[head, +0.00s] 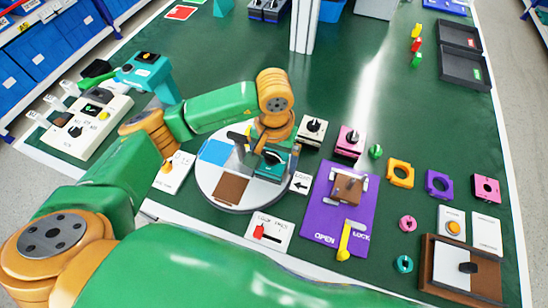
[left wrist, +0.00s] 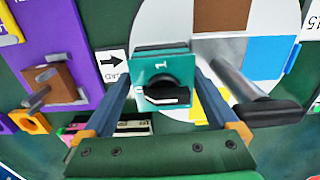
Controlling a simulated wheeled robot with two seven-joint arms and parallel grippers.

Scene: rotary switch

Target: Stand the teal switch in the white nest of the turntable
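The teal switch (head: 276,160) is at the right side of the round turntable (head: 215,200), below my left gripper (head: 270,145). In the left wrist view the teal switch (left wrist: 160,66) shows a "1" and a black knob. It sits between the two fingers of my left gripper (left wrist: 162,85), which appear to press on its sides. The turntable also has blue, brown and yellow patches (left wrist: 222,48). The white nest is hidden or cannot be told apart from the disc, so I cannot tell whether the switch rests in it. My right gripper is not in view.
A grey post with a black end (left wrist: 240,90) stands on the turntable close beside my left gripper. A LOAD arrow card (head: 299,183) lies to the right. White (head: 312,130) and pink (head: 349,141) switches stand behind it, and a purple board (head: 325,225) lies further right.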

